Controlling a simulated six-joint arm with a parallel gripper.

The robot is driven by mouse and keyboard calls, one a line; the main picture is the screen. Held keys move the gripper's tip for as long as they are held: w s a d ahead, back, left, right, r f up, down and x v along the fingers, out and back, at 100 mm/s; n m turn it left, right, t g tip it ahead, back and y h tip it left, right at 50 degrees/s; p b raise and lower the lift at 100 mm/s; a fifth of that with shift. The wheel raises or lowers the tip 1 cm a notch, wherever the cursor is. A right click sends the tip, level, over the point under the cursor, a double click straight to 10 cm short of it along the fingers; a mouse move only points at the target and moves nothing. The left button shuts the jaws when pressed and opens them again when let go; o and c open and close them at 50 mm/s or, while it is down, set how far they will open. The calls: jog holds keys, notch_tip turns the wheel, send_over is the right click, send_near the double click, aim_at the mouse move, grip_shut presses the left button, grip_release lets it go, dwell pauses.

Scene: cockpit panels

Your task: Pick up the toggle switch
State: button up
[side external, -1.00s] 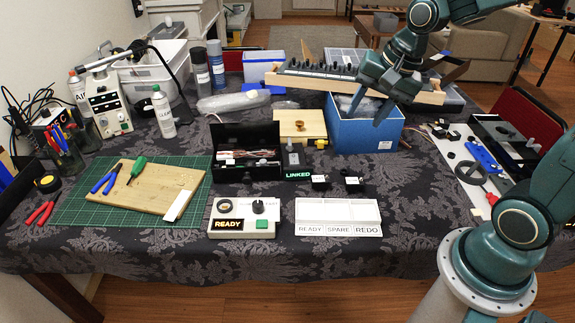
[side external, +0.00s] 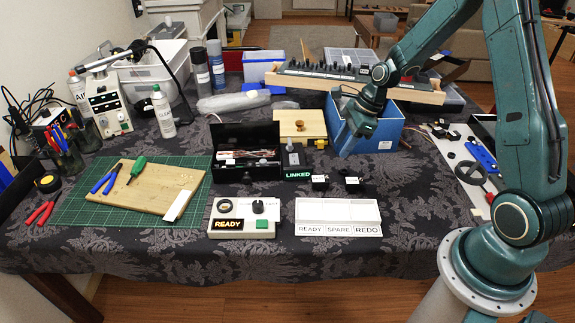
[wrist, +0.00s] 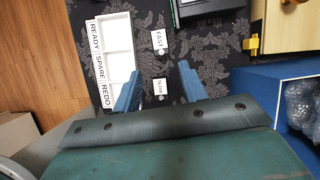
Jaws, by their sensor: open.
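Two small black parts with white tags, which look like toggle switches, lie on the dark cloth in front of the blue box: a left one (side external: 320,182) and a right one (side external: 354,184). In the wrist view their tags seem to read FAST (wrist: 157,40) and SLOW (wrist: 158,87); the black bodies blend into the cloth. My gripper (side external: 355,132) is open and empty, above and behind the parts, in front of the blue box. In the wrist view its fingers (wrist: 160,72) stand apart, with the SLOW tag between them in the picture.
A white tray (side external: 338,212) labelled READY, SPARE, REDO lies in front of the parts. The blue box (side external: 385,138) stands close beside my gripper. A black case (side external: 222,172), a LINKED display (side external: 298,175) and a wooden box (side external: 300,122) are to the left.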

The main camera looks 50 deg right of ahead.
aim_at(321, 179)
jog(key=shift+w+d+f+m, duration=0.1)
jog(key=shift+d+f+m, duration=0.05)
jog(key=shift+f+m, duration=0.2)
jog(key=shift+x, duration=4.25)
jog(key=shift+f, duration=0.1)
jog(key=shift+a+x, duration=0.15)
jog(key=shift+x, duration=1.1)
jog(key=shift+a+x, duration=0.15)
jog(key=shift+x, duration=1.15)
jog(key=c, duration=0.8)
